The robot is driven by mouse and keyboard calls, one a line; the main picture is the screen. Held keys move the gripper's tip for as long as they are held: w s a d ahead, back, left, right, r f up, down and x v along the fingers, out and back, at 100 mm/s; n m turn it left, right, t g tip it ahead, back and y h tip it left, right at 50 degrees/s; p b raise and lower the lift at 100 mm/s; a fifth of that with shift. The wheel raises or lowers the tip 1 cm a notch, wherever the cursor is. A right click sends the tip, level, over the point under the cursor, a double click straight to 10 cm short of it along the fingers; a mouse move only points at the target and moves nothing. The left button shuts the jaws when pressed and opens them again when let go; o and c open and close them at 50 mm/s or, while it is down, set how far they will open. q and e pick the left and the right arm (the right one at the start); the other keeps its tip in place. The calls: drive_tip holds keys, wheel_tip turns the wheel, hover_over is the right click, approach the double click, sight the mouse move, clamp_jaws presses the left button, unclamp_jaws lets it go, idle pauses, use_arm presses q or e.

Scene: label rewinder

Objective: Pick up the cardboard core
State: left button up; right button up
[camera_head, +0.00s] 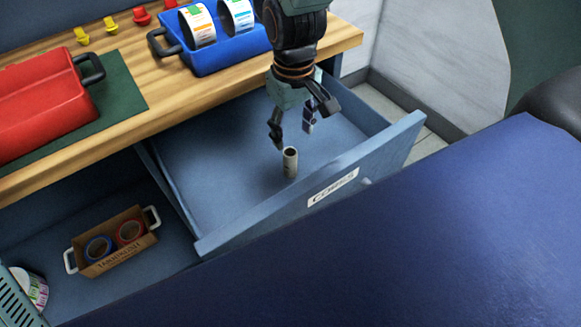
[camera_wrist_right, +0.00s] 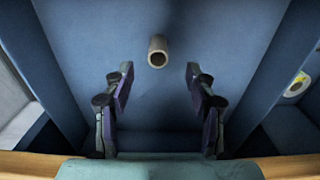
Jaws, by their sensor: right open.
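The cardboard core (camera_head: 290,163), a short pale hollow tube, stands upright in the open blue drawer (camera_head: 215,190) near its front panel. It also shows in the wrist view (camera_wrist_right: 157,52), seen from above with its open end visible, ahead of the fingers. My right gripper (camera_head: 294,131) points down into the drawer, above and slightly behind the core. Its fingers are spread apart, with nothing between them in the wrist view (camera_wrist_right: 159,88). The core appears apart from both fingers. My left gripper is not in view.
The drawer front carries a label (camera_head: 333,187). A wooden bench (camera_head: 130,112) holds a blue tray (camera_head: 219,55) with label rolls and a red bin (camera_head: 42,98). A cardboard box (camera_head: 122,254) with tape rolls sits lower left. The drawer floor around the core is clear.

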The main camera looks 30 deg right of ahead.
sight(290, 153)
drive_tip(key=f+b, duration=0.1)
drive_tip(key=f, duration=0.1)
drive_tip(key=w+f+b, duration=0.1)
drive_tip(key=f, duration=0.2)
drive_tip(key=f+b, duration=0.2)
drive_tip(key=f, duration=0.1)
drive_tip(key=shift+w+f, duration=0.25)
drive_tip(key=shift+f, duration=0.4)
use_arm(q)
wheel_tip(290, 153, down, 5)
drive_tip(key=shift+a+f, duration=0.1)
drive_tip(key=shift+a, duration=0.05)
use_arm(e)
drive_tip(key=shift+r, duration=0.1)
drive_tip(key=c, duration=0.9)
